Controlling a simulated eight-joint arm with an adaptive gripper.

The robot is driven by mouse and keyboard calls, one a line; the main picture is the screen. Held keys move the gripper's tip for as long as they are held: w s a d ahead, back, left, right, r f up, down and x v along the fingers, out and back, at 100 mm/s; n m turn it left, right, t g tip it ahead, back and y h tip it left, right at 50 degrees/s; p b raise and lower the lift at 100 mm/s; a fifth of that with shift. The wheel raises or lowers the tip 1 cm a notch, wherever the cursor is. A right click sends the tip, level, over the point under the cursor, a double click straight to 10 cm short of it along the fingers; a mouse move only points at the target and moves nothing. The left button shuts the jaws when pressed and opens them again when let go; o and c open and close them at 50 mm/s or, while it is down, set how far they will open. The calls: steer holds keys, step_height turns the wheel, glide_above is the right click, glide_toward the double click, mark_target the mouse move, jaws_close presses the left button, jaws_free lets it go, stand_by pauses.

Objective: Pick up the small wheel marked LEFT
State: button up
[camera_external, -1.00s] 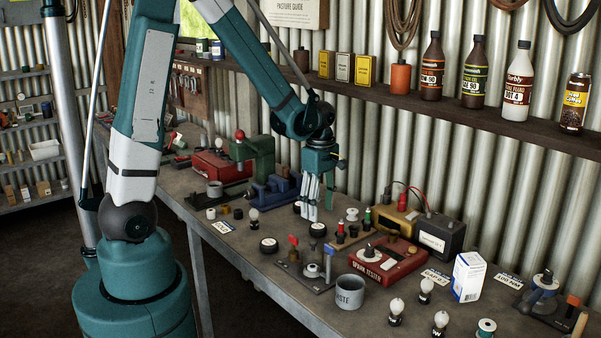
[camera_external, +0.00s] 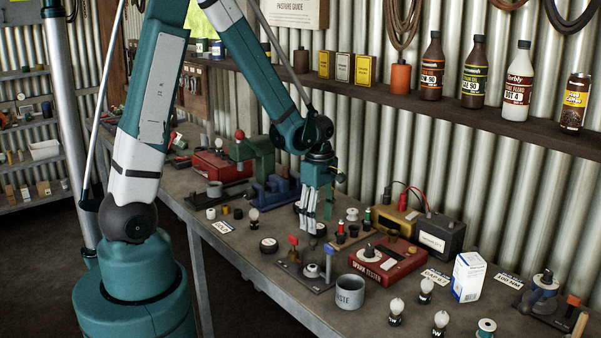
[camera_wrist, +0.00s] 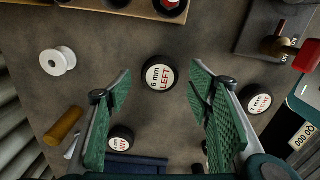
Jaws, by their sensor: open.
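A small black wheel with a white face reading "6 mm LEFT" (camera_wrist: 158,73) lies flat on the bench, just ahead of and between my fingertips in the wrist view. In the external view this wheel (camera_external: 319,230) is partly covered by my fingers. My gripper (camera_wrist: 161,92) is open and empty, pointing down; in the external view it hangs low over the bench (camera_external: 308,228). A similar wheel (camera_wrist: 258,99) with red lettering, seemingly "7 mm RIGHT", lies outside my right finger. A third wheel (camera_wrist: 121,138), its marking hard to read, shows beside my left finger.
A white spool (camera_wrist: 58,61) and a brown cylinder (camera_wrist: 63,127) lie to the left in the wrist view. A red spark tester (camera_external: 375,264), a grey cup (camera_external: 349,292) and a metal stand (camera_external: 306,272) crowd the bench nearby. A blue vise (camera_external: 272,192) stands behind.

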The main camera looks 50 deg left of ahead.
steer(key=shift+f, duration=1.15)
steer(key=c, duration=1)
